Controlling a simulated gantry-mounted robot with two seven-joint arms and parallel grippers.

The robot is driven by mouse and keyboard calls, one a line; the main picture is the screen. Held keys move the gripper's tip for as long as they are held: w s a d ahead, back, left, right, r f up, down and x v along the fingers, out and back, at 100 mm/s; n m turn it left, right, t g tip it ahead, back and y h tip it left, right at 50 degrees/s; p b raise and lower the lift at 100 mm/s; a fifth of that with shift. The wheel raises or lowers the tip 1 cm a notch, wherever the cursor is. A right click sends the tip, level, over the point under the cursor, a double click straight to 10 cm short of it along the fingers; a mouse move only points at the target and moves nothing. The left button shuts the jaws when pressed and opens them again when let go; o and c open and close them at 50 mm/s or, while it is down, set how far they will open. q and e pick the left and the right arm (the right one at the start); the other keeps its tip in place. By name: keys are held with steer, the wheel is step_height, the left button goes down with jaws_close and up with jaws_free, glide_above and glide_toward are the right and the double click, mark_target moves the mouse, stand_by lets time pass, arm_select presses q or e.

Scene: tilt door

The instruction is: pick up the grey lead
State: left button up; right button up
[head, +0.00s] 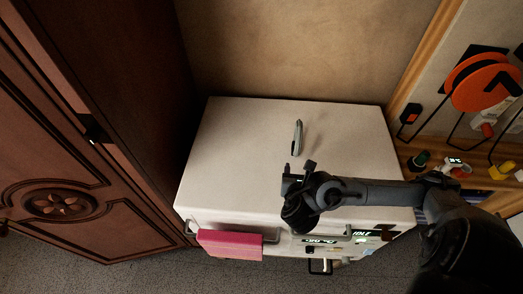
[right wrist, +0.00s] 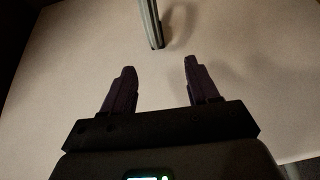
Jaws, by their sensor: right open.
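The grey lead (head: 297,137) is a short, slim grey piece on the top of the white cabinet (head: 240,135), a little right of its middle. Its near end and part of its length show at the top of the right wrist view (right wrist: 151,24); the rest is cut off. My right gripper (head: 298,168) is over the cabinet top on the near side of the lead. Its two dark fingers (right wrist: 159,66) are apart, with nothing between them. The lead lies beyond the fingertips, roughly in line with the gap. My left gripper is not in view.
A dark carved wooden door (head: 60,200) stands to the left. A pink cloth (head: 230,245) hangs on the cabinet's front rail. An orange reel (head: 480,85) and small items are on the right shelf. The cabinet top around the lead is clear.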

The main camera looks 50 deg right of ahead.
mark_target(294, 156)
steer(key=shift+w+a+f+b, duration=0.2)
steer(key=shift+w+f+b, duration=0.2)
steer(key=shift+w+f, duration=0.15)
steer(key=shift+w+d+b, duration=0.2)
steer(key=shift+b, duration=0.2)
steer(key=shift+w+d+f+t+h+b, duration=0.15)
steer(key=shift+d+t+h+b, duration=0.15)
steer(key=shift+d+b, duration=0.4)
steer(key=shift+w+d+f+b, duration=0.15)
steer(key=shift+w+f+b, duration=0.05)
steer(key=shift+w+b, duration=0.25)
steer(key=b+x, duration=0.1)
steer(key=x, duration=0.4)
steer(key=shift+r+b, duration=0.1)
steer(key=shift+b, duration=0.2)
steer(key=b+x, duration=0.1)
steer(key=x, duration=0.1)
steer(key=b+x, duration=0.1)
steer(key=x, duration=0.1)
steer(key=shift+s+d+f, duration=0.2)
steer(key=shift+d+f, duration=0.05)
steer(key=shift+d, duration=0.1)
steer(key=shift+w+d+b, duration=0.2)
steer(key=shift+d+b, duration=0.05)
steer(key=shift+b, duration=0.15)
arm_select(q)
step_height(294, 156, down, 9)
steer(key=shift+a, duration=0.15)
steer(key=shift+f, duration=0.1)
